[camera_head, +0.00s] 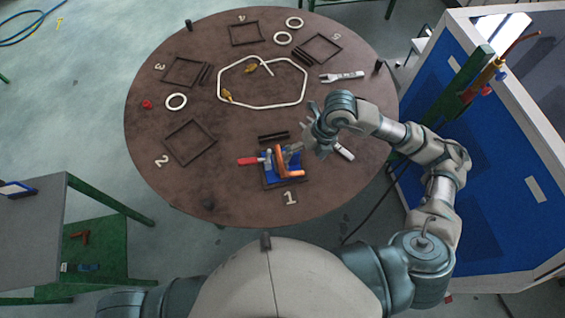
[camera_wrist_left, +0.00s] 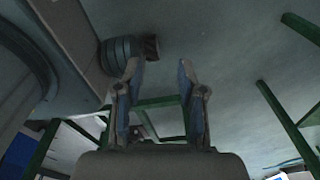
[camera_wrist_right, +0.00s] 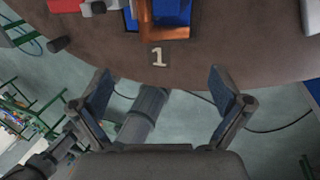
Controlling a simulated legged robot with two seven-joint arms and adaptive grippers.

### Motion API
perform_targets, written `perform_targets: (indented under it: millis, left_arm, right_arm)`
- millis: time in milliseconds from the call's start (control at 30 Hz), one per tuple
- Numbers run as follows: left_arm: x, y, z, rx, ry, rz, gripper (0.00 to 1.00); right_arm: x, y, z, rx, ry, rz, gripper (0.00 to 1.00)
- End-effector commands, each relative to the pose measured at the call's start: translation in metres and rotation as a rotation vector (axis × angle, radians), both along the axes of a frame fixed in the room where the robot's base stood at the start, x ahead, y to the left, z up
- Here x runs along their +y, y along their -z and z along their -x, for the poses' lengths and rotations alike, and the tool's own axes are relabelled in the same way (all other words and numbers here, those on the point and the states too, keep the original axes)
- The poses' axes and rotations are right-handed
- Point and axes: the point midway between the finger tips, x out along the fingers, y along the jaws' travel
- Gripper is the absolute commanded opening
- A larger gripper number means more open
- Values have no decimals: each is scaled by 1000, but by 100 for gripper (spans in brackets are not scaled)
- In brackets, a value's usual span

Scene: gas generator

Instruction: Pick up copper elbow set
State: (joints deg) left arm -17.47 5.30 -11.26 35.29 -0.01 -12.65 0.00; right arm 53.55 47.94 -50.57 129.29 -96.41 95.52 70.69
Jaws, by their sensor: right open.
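The copper elbow set (camera_head: 281,163) lies on a blue tray (camera_head: 270,174) at the near side of the round table, above the label 1. In the right wrist view part of the copper (camera_wrist_right: 164,33) shows at the top edge, cut off by the frame. My right gripper (camera_head: 303,142) is just right of and beyond the set, open and empty; its spread fingers also show in the right wrist view (camera_wrist_right: 160,84), apart from the copper. My left gripper (camera_wrist_left: 160,72) is open and empty, away from the table, and is not seen in the head view.
A red-handled tool (camera_head: 249,160) lies beside the copper, left of it. The brown round table (camera_head: 230,195) also holds dark square frames, white rings, a bent white tube (camera_head: 263,106) and wrenches (camera_head: 342,77). A blue-panelled cabinet (camera_head: 455,150) stands close on the right.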

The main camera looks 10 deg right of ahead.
Motion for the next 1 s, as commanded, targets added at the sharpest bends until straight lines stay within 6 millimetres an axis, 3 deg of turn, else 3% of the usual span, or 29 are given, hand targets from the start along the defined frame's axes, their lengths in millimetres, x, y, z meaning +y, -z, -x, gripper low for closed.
perform_targets:
  millis: [200, 400, 700, 1000]
  left_arm:
    - [-7, -7, 6, 9, -1, 7, 40]
    - [-23, -10, -8, -11, -1, 27, 40]
    - [-12, -24, -12, -18, 1, 15, 40]
    - [-5, -24, -7, -10, 0, 6, 40]
  right_arm:
    - [15, 43, -2, 6, 1, 0, 100]
    - [23, 59, -1, 3, 1, 4, 100]
    - [34, 99, -5, 4, 2, 3, 100]
    - [33, 108, -5, 2, 2, 1, 100]
